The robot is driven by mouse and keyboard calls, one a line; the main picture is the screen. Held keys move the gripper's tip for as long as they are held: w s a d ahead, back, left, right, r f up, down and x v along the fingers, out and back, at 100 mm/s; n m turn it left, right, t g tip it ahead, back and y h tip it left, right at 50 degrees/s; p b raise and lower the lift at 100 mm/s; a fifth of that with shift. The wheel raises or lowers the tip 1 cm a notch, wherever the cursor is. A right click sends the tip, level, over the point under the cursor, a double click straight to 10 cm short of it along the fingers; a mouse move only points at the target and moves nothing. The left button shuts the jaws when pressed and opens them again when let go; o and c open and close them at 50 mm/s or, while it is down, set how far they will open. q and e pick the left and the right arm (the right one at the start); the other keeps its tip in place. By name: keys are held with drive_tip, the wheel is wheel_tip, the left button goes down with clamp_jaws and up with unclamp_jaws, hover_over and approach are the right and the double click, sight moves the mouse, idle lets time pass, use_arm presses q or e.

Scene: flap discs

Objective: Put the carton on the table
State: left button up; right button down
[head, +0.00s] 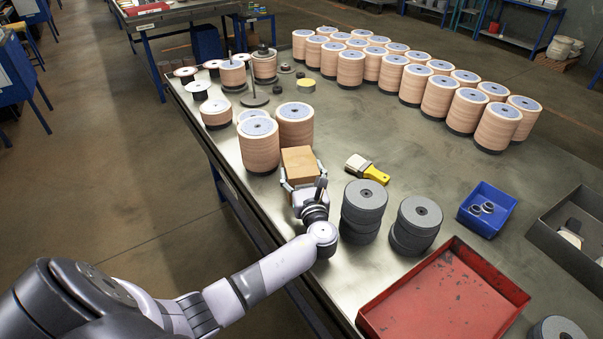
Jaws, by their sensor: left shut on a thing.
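The carton (299,163) is a small brown box near the table's left edge, close to the pale disc stacks. My left gripper (301,184) reaches in from the lower left and is shut on the carton, with a finger on each side of it. I cannot tell whether the carton's underside touches the table. The table (340,120) has a long grey metal top. My right gripper is not in the view.
Pale disc stacks (258,148) stand just left of the carton. Grey disc stacks (363,205), a paintbrush (368,168), a red tray (440,300) and a blue bin (487,207) lie to the right. Bare tabletop lies beyond the carton.

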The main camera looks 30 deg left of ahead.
sight(305, 183)
use_arm(q)
drive_tip(key=o, duration=2.1)
drive_tip(key=shift+c, duration=0.2)
drive_tip(key=shift+b+v, duration=0.5)
drive_tip(key=shift+v, duration=3.3)
drive_tip(key=shift+r, duration=0.1)
